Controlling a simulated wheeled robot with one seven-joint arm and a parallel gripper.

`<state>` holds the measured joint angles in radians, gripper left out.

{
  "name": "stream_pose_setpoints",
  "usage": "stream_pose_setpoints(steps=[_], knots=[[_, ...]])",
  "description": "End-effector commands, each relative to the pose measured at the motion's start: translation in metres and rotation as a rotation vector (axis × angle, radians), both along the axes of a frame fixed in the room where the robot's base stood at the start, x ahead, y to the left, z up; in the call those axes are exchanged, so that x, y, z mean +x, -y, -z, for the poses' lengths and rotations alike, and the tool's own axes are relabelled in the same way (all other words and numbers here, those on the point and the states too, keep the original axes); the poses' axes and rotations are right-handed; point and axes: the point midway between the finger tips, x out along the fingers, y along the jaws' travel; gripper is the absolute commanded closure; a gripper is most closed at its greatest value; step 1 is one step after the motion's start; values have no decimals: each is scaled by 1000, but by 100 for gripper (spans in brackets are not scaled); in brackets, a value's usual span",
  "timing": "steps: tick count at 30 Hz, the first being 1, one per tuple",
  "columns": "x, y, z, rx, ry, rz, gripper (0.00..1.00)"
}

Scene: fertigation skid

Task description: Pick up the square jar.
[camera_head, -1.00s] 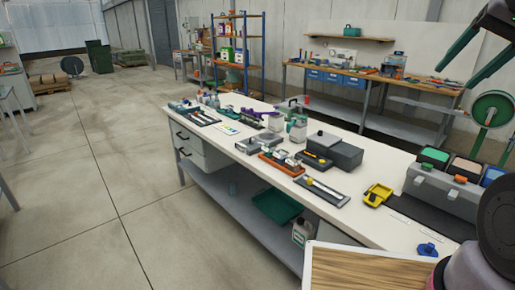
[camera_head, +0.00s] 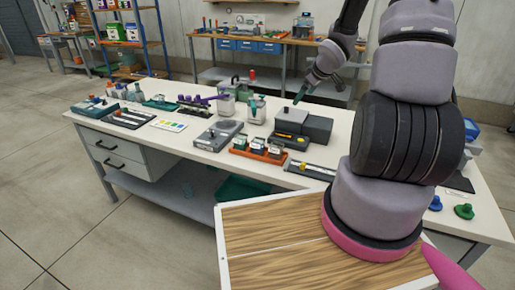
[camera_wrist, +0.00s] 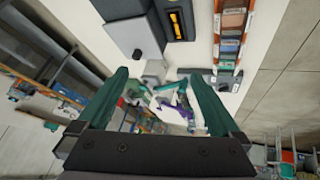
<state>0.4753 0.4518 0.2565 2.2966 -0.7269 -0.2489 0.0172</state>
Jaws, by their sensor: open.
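Two pale, translucent jars stand on the white bench in the head view, one squarish with a dark top (camera_head: 257,108) and another to its left (camera_head: 226,104). I cannot tell for sure which is the square jar. My gripper (camera_head: 301,93) is above the bench, near the grey box and to the right of the jars. In the wrist view my gripper (camera_wrist: 160,76) has its two green fingers spread wide with nothing held. Between and beyond them small pale and purple items show, too small to name surely.
A grey box (camera_head: 317,129) and an orange rack (camera_head: 258,154) with several small containers stand close by. A grey device (camera_head: 218,135) lies left of the rack. A purple item (camera_head: 198,100) and bottles (camera_head: 113,92) crowd the bench's far left. The front edge has some bare room.

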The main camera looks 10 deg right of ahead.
Motion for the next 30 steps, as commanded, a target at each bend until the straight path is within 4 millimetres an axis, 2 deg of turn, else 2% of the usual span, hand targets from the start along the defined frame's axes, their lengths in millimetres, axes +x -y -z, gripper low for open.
stream_pose_setpoints(steps=[1, 3, 6, 10, 15, 19, 30], knots=[[1, -4, 30, 38, -6, -54, 0], [1, -15, 62, 97, 10, -140, 0], [-3, -35, 102, 199, 46, -251, 0], [-14, -62, 136, 332, 110, -359, 0], [-27, -87, 155, 455, 185, -438, 0], [-29, -97, 160, 495, 214, -463, 0], [-4, -134, 184, 501, 218, -467, 0]])
